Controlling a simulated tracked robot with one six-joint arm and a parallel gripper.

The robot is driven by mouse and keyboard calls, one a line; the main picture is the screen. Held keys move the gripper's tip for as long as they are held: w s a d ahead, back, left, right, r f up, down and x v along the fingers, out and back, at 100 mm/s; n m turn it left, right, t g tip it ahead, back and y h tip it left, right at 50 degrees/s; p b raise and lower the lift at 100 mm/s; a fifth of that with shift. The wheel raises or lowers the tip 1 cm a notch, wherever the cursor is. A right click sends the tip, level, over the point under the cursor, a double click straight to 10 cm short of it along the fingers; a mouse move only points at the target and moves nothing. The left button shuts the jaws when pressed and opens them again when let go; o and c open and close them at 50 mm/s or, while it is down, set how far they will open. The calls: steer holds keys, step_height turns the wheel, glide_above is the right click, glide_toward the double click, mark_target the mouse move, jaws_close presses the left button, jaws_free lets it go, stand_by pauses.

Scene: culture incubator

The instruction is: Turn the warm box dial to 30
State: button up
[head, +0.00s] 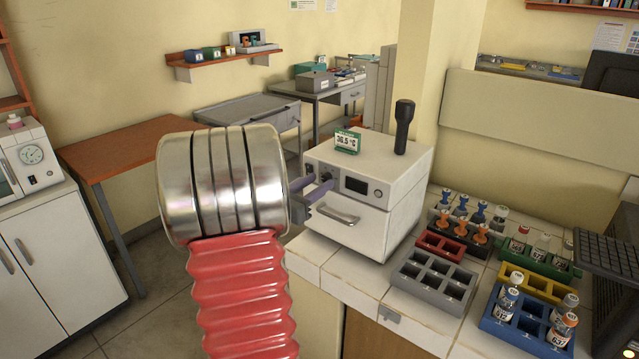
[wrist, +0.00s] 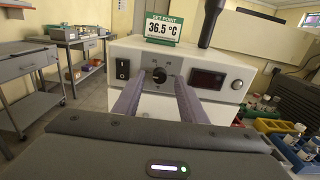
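The warm box (head: 385,190) is a white cabinet standing on the tiled counter. Its round black dial (wrist: 160,76) is on the front panel, between a black switch (wrist: 122,69) and a dark display (wrist: 207,79) in the wrist view. The small marks around the dial are too blurred to read. A green-framed sign (wrist: 162,28) on top reads "SET POINT 36.5 °C". My gripper (wrist: 159,80) is open at the front panel. Its two purple fingers stand on either side of the dial, with visible gaps; I cannot tell whether the tips reach around it.
A front handle (head: 338,215) juts out below the panel. A black upright tool (head: 403,127) stands on the box. To the right are a grey rack (head: 433,283), a blue rack (head: 520,335) and other racks with vials. An orange-topped table (head: 125,148) is at the left.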

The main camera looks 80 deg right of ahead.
steer(key=v, duration=1.2)
stand_by(0.3)
